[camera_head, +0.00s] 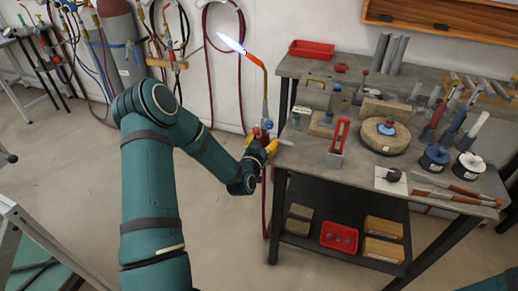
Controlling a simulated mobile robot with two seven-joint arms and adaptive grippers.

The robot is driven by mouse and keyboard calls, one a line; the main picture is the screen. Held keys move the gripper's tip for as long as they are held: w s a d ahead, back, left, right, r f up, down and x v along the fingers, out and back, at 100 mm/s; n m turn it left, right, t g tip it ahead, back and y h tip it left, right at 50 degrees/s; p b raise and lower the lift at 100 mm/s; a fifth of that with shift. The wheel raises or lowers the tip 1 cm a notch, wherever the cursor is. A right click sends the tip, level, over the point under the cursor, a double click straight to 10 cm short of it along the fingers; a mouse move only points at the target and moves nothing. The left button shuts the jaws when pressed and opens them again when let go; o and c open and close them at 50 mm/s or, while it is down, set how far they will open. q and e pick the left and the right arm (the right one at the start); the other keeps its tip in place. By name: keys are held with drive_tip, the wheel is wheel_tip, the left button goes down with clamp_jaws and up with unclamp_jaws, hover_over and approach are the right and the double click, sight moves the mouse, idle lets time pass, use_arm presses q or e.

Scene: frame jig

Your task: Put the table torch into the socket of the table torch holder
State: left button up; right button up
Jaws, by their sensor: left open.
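The table torch (265,95) stands upright at the left edge of the workbench, with a bent copper neck and a blue-white flame pointing up and left. My left gripper (265,147), with yellow fingers, is at the torch's lower body by the table corner. Its fingers are open around or beside the handle; contact cannot be told. A red hose hangs below the torch. The torch holder and its socket cannot be made out clearly; the gripper and the torch's lower end cover that spot. My right gripper is not in view.
A lower shelf holds boxes (383,226). A gas cylinder (122,45) and hoses stand at the wall. The floor left of the bench is clear.

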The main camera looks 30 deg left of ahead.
use_arm(q)
drive_tip(key=v, duration=1.1)
drive_tip(key=shift+s, duration=0.15)
